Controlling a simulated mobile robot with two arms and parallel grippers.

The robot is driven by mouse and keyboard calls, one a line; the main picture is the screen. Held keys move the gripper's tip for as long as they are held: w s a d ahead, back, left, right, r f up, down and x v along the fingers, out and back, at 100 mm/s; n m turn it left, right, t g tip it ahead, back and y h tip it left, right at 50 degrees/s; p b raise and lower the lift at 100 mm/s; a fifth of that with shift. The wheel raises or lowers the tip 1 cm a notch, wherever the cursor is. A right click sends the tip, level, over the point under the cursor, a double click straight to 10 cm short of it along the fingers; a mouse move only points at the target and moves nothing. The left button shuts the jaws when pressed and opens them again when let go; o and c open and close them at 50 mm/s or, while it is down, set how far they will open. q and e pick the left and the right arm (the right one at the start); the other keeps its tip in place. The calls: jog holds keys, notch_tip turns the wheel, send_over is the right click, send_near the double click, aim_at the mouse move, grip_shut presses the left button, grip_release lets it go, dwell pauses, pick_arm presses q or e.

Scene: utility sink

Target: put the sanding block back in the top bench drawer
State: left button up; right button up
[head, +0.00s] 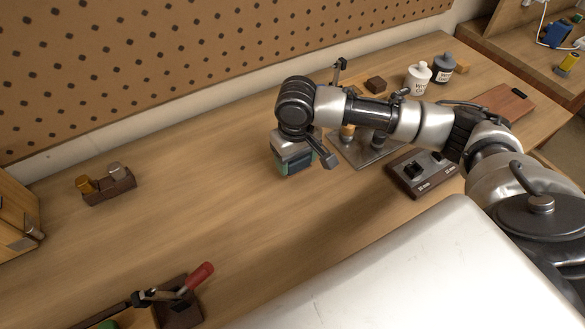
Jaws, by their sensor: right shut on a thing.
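My right gripper (302,146) reaches in from the right and hangs above the middle of the workbench. It is shut on a small block with a dark teal body (296,165) and a grey upper part, which seems to be the sanding block. The gripper hides part of the block. I cannot tell for sure whether its underside is clear of the bench top. The top bench drawer is not in view, and neither is my left gripper.
The bench top (190,215) is clear left of the block. A metal plate (352,155) and a dark brown box (420,180) lie to the right, near my arm. A red-handled tool (198,276) sits front left. Two bottles (418,78) stand behind my arm.

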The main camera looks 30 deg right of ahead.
aim_at(293, 179)
jog(key=shift+a+f, duration=0.15)
jog(key=shift+a, duration=0.15)
jog(key=shift+f, duration=2.05)
jog(key=o, duration=0.9)
jog(key=shift+f, duration=0.1)
